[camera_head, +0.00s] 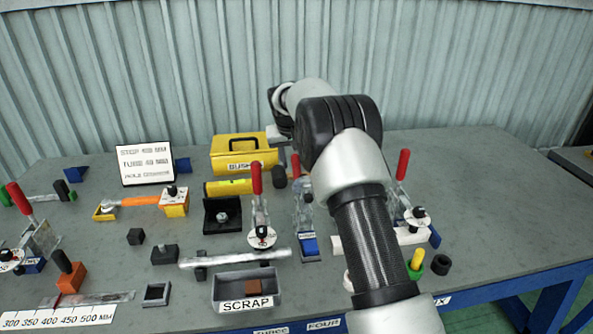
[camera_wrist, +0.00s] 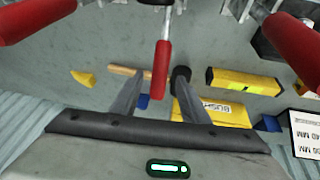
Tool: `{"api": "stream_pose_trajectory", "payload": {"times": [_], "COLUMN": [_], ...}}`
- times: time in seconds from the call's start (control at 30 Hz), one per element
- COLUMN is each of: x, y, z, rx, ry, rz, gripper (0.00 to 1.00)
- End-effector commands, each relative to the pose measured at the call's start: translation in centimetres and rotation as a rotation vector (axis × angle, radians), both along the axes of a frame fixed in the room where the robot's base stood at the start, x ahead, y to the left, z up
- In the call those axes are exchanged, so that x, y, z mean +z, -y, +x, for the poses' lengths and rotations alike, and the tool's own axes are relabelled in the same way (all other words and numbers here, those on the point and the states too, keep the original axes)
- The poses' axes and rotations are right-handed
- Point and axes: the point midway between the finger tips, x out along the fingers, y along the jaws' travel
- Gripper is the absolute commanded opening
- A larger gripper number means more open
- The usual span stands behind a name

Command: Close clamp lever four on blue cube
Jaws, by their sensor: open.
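Clamp four (camera_head: 304,213) stands behind the FOUR label, with its red lever grip (camera_head: 296,166) raised and partly behind my arm. A blue cube (camera_head: 309,245) sits at the clamp's front on a grey base. In the wrist view the red lever grip (camera_wrist: 160,68) points toward my gripper (camera_wrist: 157,90). My gripper is open, its two grey fingers on either side of the grip's end. I cannot tell whether they touch it. The blue cube is not clearly seen in the wrist view, and the gripper's fingers are hidden in the head view.
Neighbouring clamps raise red levers on both sides (camera_head: 257,178) (camera_head: 403,164), close to my gripper in the wrist view. A yellow BUSH box (camera_head: 243,155) and yellow level (camera_head: 228,187) lie behind. A SCRAP tray (camera_head: 247,289) is in front. A corrugated wall backs the bench.

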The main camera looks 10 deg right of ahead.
Motion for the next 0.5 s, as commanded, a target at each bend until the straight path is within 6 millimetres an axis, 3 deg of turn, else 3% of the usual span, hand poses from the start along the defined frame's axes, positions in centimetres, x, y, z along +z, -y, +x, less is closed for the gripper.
{"api": "stream_pose_trajectory", "payload": {"times": [0.23,0.5], "x": [-4.0,-5.2], "y": [0.7,0.9], "z": [1.6,2.1], "rx": [-0.001,0.001], "ry": [-0.001,0.001], "rz": [-0.001,0.000], "gripper": [0.41,0.41]}}
